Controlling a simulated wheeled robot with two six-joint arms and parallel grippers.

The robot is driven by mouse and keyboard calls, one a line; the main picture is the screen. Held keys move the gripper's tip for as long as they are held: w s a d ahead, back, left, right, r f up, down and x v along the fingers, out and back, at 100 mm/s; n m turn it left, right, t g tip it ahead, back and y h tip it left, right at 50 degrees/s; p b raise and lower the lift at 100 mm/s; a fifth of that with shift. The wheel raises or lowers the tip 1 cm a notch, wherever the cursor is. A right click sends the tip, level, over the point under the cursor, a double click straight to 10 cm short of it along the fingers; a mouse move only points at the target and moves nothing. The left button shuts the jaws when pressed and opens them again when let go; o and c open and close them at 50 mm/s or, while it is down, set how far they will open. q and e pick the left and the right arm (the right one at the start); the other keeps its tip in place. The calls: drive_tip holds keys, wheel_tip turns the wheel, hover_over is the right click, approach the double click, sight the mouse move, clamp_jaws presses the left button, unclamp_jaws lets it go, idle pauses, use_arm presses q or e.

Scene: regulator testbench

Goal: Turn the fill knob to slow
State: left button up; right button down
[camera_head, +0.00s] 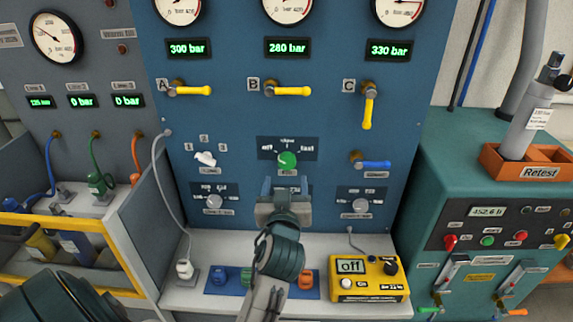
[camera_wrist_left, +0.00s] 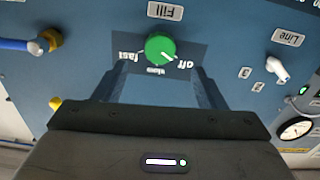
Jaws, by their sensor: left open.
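My left gripper (camera_head: 285,186) is in front of the panel, just below the knob in the head view. In the left wrist view its two fingers (camera_wrist_left: 160,84) are spread apart with nothing between them, and the knob shows beyond their tips. I see no contact. My right gripper is not in view.
Yellow levers A (camera_head: 192,90), B (camera_head: 290,91) and C (camera_head: 368,107) are above. A white line knob (camera_head: 205,159) is left of the fill knob and a blue lever (camera_head: 372,164) right. A yellow meter (camera_head: 367,280) stands on the white ledge (camera_head: 340,243) below.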

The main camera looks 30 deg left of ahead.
sight(287, 164)
use_arm(q)
drive_tip(key=p+x, duration=0.2)
drive_tip(key=x, duration=0.4)
drive_tip(key=shift+w+a+r, duration=0.1)
drive_tip(key=shift+w+a, duration=0.25)
drive_tip(key=shift+w, duration=0.15)
drive_tip(key=c, duration=1)
